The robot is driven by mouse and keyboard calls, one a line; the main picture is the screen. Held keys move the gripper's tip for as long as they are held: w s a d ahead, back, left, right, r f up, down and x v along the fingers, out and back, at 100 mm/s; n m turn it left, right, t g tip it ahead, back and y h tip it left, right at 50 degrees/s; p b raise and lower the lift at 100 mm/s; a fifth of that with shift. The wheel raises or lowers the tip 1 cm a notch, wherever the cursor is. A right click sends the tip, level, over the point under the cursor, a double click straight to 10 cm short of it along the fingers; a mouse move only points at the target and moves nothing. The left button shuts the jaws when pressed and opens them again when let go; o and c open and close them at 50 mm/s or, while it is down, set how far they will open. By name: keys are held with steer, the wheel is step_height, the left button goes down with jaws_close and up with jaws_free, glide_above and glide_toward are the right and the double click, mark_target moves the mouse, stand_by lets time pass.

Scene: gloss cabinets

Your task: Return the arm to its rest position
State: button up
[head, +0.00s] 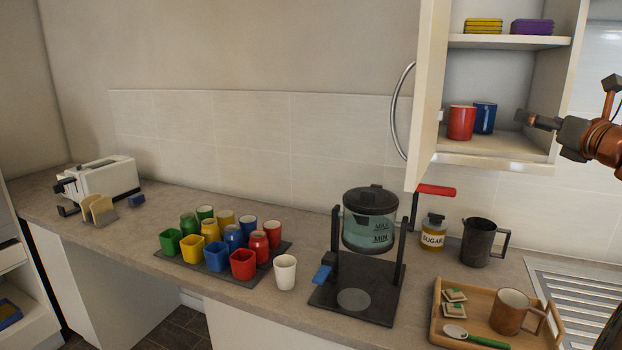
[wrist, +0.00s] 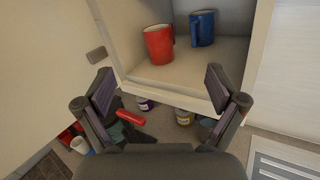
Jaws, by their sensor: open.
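My gripper (head: 535,121) is at the right of the head view, in front of the open wall cabinet (head: 490,149). In the wrist view my gripper (wrist: 163,92) is open, with its two fingers spread and nothing between them. A red mug (head: 461,123) and a blue mug (head: 484,117) stand on the cabinet's lower shelf, the blue one further back. In the wrist view the red mug (wrist: 159,43) and the blue mug (wrist: 202,28) are beyond the fingertips, apart from them.
The cabinet door (head: 424,95) stands open at left. Below are a coffee maker (head: 368,220), a sugar jar (head: 433,232), a dark pitcher (head: 478,242) and a wooden tray (head: 437,318) with a brown mug (head: 511,311). A dark tray (head: 217,276) holds several coloured containers. A white cup (head: 285,272) stands beside it.

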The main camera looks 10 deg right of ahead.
steer(key=w+a+f+m+g+h, duration=0.4)
steer(key=m+h, duration=0.3)
steer(key=m, duration=1)
steer(key=s+a+f+m+g+y, duration=0.1)
steer(key=s+a+f+m+g, duration=0.2)
steer(key=a+f+m, duration=0.35)
steer(key=s+a+f+m+g+y, duration=0.1)
steer(key=s+a+f+m+g, duration=0.15)
steer(key=a+f, duration=0.7)
steer(key=s+a+f+m+g+y, duration=0.45)
steer(key=s+a+f, duration=0.55)
steer(key=f, duration=0.4)
steer(key=s+a+f+m+g+y, duration=0.1)
steer(key=s+a+f+g, duration=0.2)
steer(key=s+a, duration=0.3)
steer(key=s+a+f+m+g+y, duration=0.1)
steer(key=s+a+f+g, duration=0.2)
steer(key=s+a, duration=0.4)
steer(key=s, duration=0.4)
steer(key=shift+s+f, duration=0.25)
steer(key=shift+f, duration=0.05)
steer(key=shift+m+y, duration=0.25)
